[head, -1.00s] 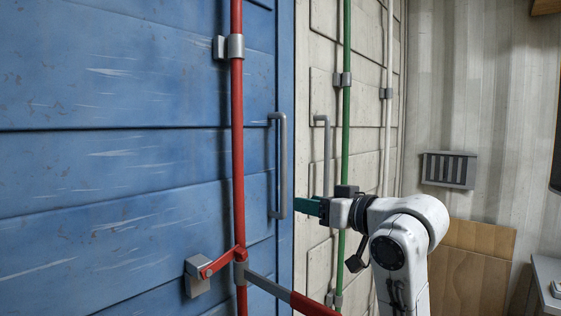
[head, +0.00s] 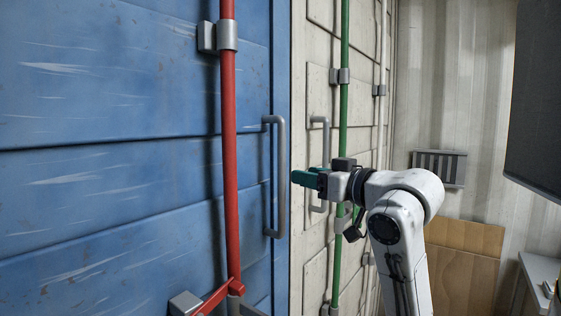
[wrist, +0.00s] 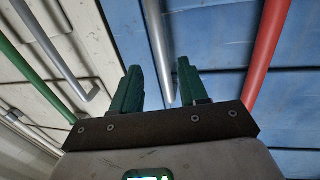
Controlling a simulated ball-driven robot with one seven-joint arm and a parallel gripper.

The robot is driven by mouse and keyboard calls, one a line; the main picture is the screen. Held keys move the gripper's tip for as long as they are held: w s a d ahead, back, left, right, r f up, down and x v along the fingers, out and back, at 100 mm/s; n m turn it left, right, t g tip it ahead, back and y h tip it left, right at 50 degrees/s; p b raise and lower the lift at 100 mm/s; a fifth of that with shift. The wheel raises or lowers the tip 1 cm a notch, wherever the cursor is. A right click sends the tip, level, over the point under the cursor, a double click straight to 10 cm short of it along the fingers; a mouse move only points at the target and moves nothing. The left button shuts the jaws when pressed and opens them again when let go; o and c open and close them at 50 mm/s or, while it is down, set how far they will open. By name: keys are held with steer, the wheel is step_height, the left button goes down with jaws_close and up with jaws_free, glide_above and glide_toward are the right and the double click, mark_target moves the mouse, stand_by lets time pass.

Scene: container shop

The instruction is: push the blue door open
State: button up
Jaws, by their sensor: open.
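The blue door (head: 110,170) fills the left of the head view and the right of the wrist view (wrist: 215,55). It looks closed, nearly flush with the white door beside it. Its grey vertical handle (head: 281,175) is near its right edge. A red locking bar (head: 229,140) runs down the door, with a red lever (head: 213,299) at the bottom of the view. My gripper (head: 304,178) is open and empty, just right of the grey handle. In the wrist view the handle (wrist: 158,50) shows beyond and between the teal fingers (wrist: 158,88). I see no contact.
The white door (head: 315,40) stands right of the blue one, with its own handle (head: 323,135) and a green bar (head: 344,100). At right are a wall vent (head: 438,167), a wooden panel (head: 465,255) and a dark panel (head: 538,95).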

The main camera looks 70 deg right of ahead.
mark_target(284, 170)
steer(key=p+x, duration=0.2)
steer(key=x, duration=0.7)
steer(key=shift+a+f+p, duration=0.1)
steer(key=shift+p, duration=0.3)
jaws_close()
